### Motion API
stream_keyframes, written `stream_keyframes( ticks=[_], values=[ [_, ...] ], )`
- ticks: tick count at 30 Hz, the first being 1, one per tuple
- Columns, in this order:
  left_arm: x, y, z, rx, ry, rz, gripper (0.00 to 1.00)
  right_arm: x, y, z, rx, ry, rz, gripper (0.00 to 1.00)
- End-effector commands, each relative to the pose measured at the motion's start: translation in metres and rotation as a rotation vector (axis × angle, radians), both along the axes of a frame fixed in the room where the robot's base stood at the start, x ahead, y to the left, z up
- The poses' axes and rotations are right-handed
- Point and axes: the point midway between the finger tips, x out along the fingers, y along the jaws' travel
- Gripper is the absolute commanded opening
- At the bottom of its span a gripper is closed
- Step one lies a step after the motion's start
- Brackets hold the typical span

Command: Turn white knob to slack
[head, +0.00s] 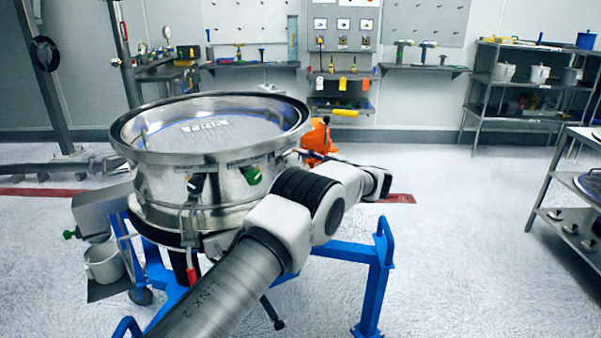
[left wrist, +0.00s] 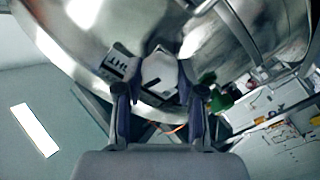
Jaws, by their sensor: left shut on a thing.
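In the left wrist view, the white knob (left wrist: 160,74) with a black mark sits on the metal wall of the sifter (left wrist: 84,42). My left gripper (left wrist: 160,88) is shut on the knob, with one finger on each side. The knob cannot be made out there. My right gripper is not in view.
A green knob (left wrist: 220,101) is close to the right finger. An orange part (head: 318,138) is beside the sifter's right rim. The blue frame (head: 375,280) stands below the arm. A steel shelf (head: 540,215) is at the right edge; the floor between is clear.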

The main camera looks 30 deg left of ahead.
Motion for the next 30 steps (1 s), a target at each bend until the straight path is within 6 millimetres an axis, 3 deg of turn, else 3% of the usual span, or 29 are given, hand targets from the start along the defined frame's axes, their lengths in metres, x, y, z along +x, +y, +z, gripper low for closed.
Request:
stream_keyframes(
  ticks=[3, 30],
  values=[
    [0.0, 0.001, -0.005, 0.0, -0.111, 0.0, 0.04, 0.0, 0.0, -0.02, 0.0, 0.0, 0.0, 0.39],
    [0.0, 0.001, -0.003, -0.008, -0.923, 0.0, 0.04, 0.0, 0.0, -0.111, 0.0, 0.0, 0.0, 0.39]
  ],
)
